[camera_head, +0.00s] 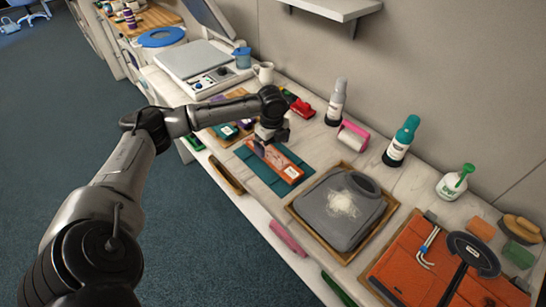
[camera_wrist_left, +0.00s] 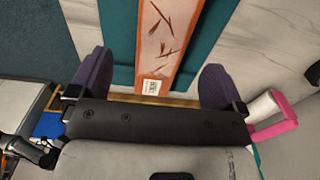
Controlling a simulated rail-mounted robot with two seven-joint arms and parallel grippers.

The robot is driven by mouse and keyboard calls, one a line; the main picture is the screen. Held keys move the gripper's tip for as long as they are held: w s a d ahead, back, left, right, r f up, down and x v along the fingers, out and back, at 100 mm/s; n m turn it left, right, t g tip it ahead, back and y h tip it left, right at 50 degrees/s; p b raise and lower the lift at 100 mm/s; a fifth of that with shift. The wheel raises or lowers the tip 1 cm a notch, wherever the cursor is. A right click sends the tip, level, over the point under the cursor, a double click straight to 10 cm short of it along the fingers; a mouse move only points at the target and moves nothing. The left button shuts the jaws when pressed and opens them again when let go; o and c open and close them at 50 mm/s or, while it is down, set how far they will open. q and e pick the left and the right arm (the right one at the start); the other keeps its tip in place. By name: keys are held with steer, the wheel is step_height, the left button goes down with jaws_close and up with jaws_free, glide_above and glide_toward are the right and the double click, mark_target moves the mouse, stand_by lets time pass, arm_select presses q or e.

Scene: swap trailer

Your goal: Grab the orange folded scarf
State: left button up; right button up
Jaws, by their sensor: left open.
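The orange folded scarf (camera_head: 283,167) is a narrow strip with dark leaf-like marks, lying on a teal cloth (camera_head: 262,172) on the counter. In the left wrist view the scarf (camera_wrist_left: 166,42) runs up from between my fingers, with a small white label near its close end. My left gripper (camera_head: 264,148) is over the scarf's far-left end, its fingers spread. In the left wrist view the two purple-grey fingers of the gripper (camera_wrist_left: 157,76) stand apart, one on each side of the scarf. I cannot tell the height left. My right gripper is not in view.
Behind stand a pink roller (camera_head: 353,135), a grey bottle (camera_head: 336,102) and a teal-capped bottle (camera_head: 402,140). A red stapler-like item (camera_head: 299,103) lies beside my gripper. The counter is crowded.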

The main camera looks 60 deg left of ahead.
mark_target(273, 156)
arm_select(q)
step_height(273, 156, down, 4)
steer(key=shift+w+d+r+p, duration=0.1)
steer(key=shift+w+p, duration=0.05)
steer(key=shift+p, duration=0.65)
steer(key=shift+f, duration=0.7)
steer(key=c, duration=1.1)
steer(key=shift+r, duration=0.15)
